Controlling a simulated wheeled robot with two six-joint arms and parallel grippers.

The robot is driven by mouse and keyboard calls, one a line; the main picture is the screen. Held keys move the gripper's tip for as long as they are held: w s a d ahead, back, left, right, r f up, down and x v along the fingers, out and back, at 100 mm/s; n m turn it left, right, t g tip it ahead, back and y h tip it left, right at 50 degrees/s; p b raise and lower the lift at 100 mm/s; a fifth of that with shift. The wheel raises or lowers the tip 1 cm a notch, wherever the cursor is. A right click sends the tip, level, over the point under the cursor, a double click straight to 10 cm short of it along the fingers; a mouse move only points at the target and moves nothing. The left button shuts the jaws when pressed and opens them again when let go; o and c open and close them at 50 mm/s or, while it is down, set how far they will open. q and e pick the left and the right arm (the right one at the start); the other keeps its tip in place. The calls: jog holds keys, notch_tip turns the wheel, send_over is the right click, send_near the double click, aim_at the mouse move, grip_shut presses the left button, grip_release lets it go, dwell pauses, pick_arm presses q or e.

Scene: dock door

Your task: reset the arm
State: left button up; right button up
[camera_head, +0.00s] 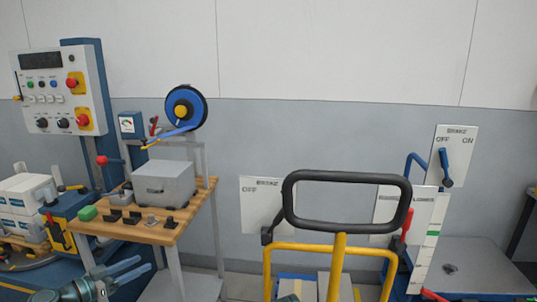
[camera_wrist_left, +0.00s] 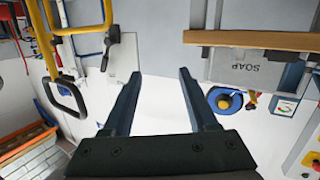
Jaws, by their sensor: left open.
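My left gripper (camera_head: 145,265) is low at the left of the head view, in front of the wooden-topped bench (camera_head: 150,232). Its two blue fingers are apart and hold nothing. In the left wrist view the same gripper (camera_wrist_left: 161,75) shows its fingers spread, with only pale background between them. My left arm comes in from the bottom edge, and most of it is out of frame. My right gripper does not show.
The bench carries a grey box (camera_head: 165,185). A blue reel (camera_head: 187,107) stands above it. A control panel (camera_head: 60,90) is at left. A yellow frame with a black handle (camera_head: 345,178) stands right of centre. A switch plate (camera_head: 452,155) is on the right wall.

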pick_arm(q)
jog(key=s+d+f+g+p, duration=0.1)
jog(key=s+d+g+p, duration=0.15)
jog(key=d, duration=0.55)
jog(key=s+d+f+g+y+p, duration=0.1)
jog(key=d+g+p, duration=0.3)
jog(key=d, duration=0.3)
jog(key=s+d+f+g+p, duration=0.1)
jog(key=d+g+p, duration=0.25)
jog(key=d, duration=0.45)
jog(key=s+d+r+n+g+y+p, duration=0.1)
jog(key=s+d+y+p, duration=0.2)
jog(key=s+y+p, duration=0.1)
jog(key=s+d+r+n+g+y+p, duration=0.1)
jog(key=s+d+y+p, duration=0.3)
jog(key=s, duration=0.4)
jog(key=shift+d+r+g+y, duration=0.25)
jog(key=shift+r+g+y, duration=0.35)
jog(key=shift+g+y, duration=0.25)
jog(key=shift+w, duration=0.1)
